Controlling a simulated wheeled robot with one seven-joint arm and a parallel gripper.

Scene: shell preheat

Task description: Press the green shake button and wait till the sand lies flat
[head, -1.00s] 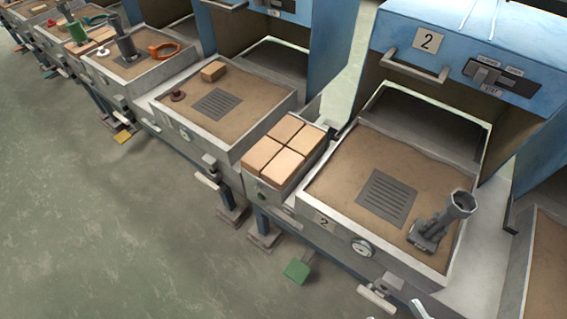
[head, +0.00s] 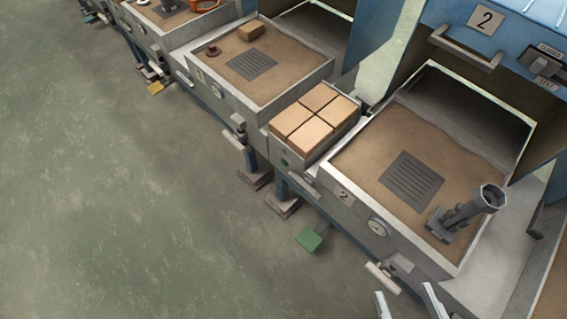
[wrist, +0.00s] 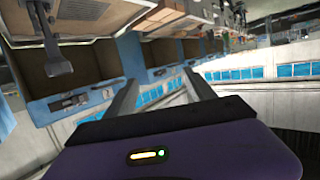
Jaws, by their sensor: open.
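A green square pedal (head: 310,239) sits low near the floor in front of the benches in the head view. A smaller dark green spot (head: 284,163), perhaps a button, is on the bench front below the bricks. Brown sand (head: 360,150) fills the box marked 2 around a grey slotted grate (head: 411,181); its surface looks mostly level, but I cannot tell if it is quite flat. My gripper (head: 408,304) is open and empty at the bottom edge, right of and apart from the pedal. Its two fingers (wrist: 162,95) also show apart in the wrist view.
A grey metal piece with an upright cup (head: 467,211) stands on the sand at right. Several tan bricks (head: 314,112) lie between the boxes. A gauge (head: 377,228) and handle (head: 383,277) stick out in front. The floor at left (head: 120,200) is clear.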

